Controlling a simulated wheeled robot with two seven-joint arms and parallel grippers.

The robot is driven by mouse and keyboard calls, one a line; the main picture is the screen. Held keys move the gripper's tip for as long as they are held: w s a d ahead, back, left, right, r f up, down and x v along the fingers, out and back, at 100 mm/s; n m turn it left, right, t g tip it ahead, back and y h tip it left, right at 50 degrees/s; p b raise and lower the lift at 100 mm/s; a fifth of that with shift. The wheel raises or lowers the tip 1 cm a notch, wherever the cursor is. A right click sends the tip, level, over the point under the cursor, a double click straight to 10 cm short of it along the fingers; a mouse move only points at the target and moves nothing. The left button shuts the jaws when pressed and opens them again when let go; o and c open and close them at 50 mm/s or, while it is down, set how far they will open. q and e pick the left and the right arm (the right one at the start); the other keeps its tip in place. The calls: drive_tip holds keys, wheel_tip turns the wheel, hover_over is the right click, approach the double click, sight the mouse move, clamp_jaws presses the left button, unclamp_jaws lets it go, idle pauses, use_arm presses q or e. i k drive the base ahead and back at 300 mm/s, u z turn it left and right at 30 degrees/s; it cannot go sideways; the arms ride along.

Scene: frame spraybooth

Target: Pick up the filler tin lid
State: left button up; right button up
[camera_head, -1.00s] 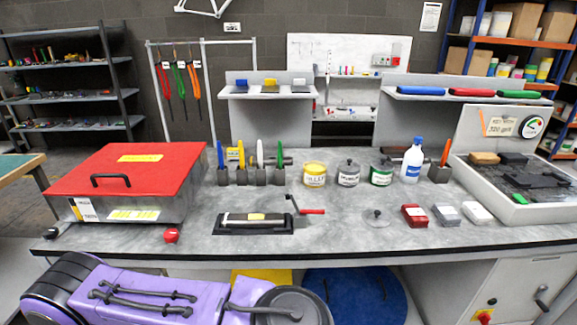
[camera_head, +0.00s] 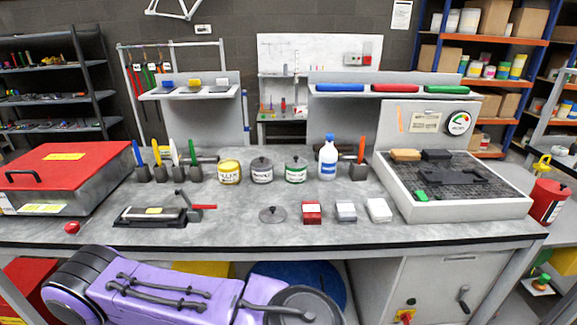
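A round dark grey lid (camera_head: 272,214) with a small knob lies flat on the grey workbench, in front of the row of tins. The yellow tin (camera_head: 230,173) stands behind it to the left, with a label too small to read surely. A grey tin (camera_head: 262,171) and a green-banded tin (camera_head: 296,170) stand to its right, each with a knobbed lid on top. No gripper shows in the view, so I cannot see either one near the lid.
A black clamp-like tool with a red handle (camera_head: 203,207) lies left of the lid. Red (camera_head: 312,212), grey (camera_head: 346,211) and white (camera_head: 379,210) blocks sit to its right. A white bottle (camera_head: 328,158) stands behind. Bare bench (camera_head: 240,235) lies in front.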

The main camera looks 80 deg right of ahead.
sight(273, 214)
drive_tip(key=z, duration=2)
